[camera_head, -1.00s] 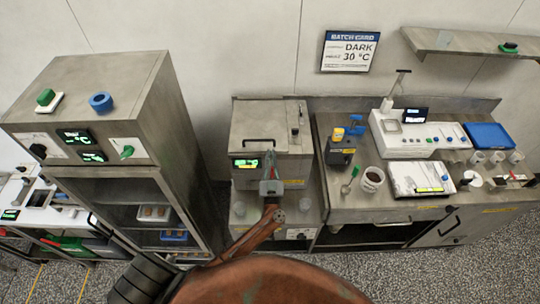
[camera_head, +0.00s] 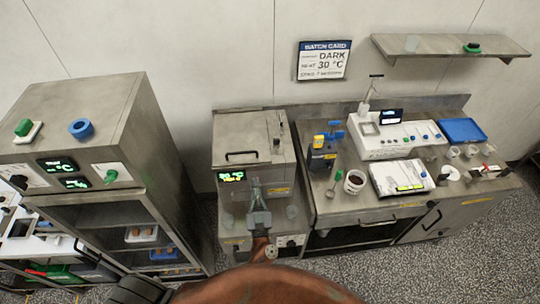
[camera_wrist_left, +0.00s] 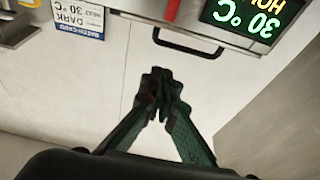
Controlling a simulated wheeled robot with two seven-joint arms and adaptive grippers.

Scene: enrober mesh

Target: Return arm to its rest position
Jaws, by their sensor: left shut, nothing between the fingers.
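My left gripper (camera_head: 256,188) is in front of the steel machine (camera_head: 240,133), whose lit panel (camera_head: 232,177) is beside the fingers in the head view. The fingers are together and hold nothing. In the left wrist view the green fingers (camera_wrist_left: 160,88) meet at their tips, below the machine's dark handle (camera_wrist_left: 187,43) in the picture and apart from it as far as I can tell. The wrist view also shows the lit panel (camera_wrist_left: 250,18) reading 30 °C. My right gripper is not in view.
A tall steel cabinet (camera_head: 167,140) with open shelves stands left. A batch card (camera_head: 324,61) hangs on the wall.

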